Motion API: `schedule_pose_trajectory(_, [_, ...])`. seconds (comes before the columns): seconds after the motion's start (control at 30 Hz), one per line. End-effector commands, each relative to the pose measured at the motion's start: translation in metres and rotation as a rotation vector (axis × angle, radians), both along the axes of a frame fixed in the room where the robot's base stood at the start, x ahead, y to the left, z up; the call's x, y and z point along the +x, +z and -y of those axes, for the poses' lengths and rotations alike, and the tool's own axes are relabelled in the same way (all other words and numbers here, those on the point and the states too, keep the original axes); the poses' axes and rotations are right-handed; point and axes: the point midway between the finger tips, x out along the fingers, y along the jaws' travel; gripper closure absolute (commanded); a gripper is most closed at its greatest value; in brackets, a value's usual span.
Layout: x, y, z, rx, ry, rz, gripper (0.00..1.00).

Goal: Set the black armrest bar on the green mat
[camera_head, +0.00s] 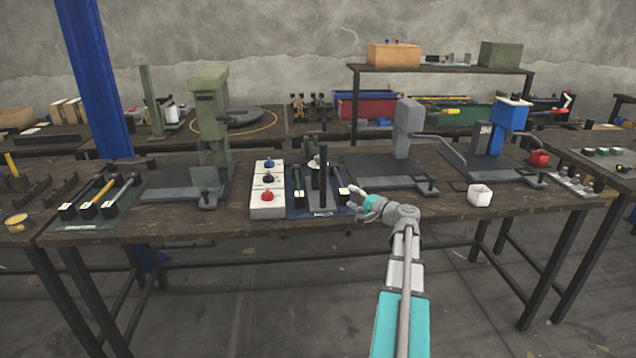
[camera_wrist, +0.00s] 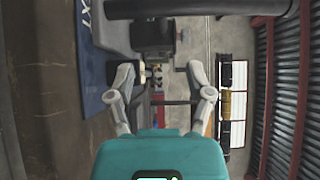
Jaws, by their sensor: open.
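The black armrest bar (camera_head: 323,178) stands upright on the blue mat (camera_head: 337,209) at the middle of the bench. What looks like the same dark bar (camera_wrist: 200,9) crosses the top of the wrist view, beyond my fingers. The green mat (camera_head: 127,204) lies at the left end of the bench and holds several bars with black end blocks, one of them yellow. My gripper (camera_head: 354,198) is just right of the blue mat, near the front edge. In the wrist view my gripper (camera_wrist: 160,78) is open, with nothing between its fingers.
A white box with blue, black and red knobs (camera_head: 267,190) adjoins the blue mat. A green press (camera_head: 210,120) stands between the mats. A grey press (camera_head: 407,130), a blue press (camera_head: 508,122) and a white cup (camera_head: 479,195) are to the right.

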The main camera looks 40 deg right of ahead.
Motion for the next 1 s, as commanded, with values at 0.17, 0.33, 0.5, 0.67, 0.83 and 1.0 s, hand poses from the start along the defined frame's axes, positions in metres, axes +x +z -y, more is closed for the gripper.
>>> schedule_pose_trajectory(0.17, [0.027, 0.000, -0.004, 0.000, 0.002, 0.000, 0.33])
schedule_pose_trajectory(0.33, [0.051, 0.000, -0.008, 0.000, 0.002, 0.000, 0.33])
schedule_pose_trajectory(0.5, [0.064, 0.000, -0.011, 0.000, 0.000, 0.000, 0.33])
schedule_pose_trajectory(0.67, [0.067, 0.000, -0.012, 0.000, -0.001, 0.000, 0.33])
schedule_pose_trajectory(0.83, [0.067, 0.000, -0.012, 0.000, -0.001, 0.000, 0.33])
schedule_pose_trajectory(1.0, [0.069, 0.000, -0.012, 0.000, 0.000, 0.000, 0.33])
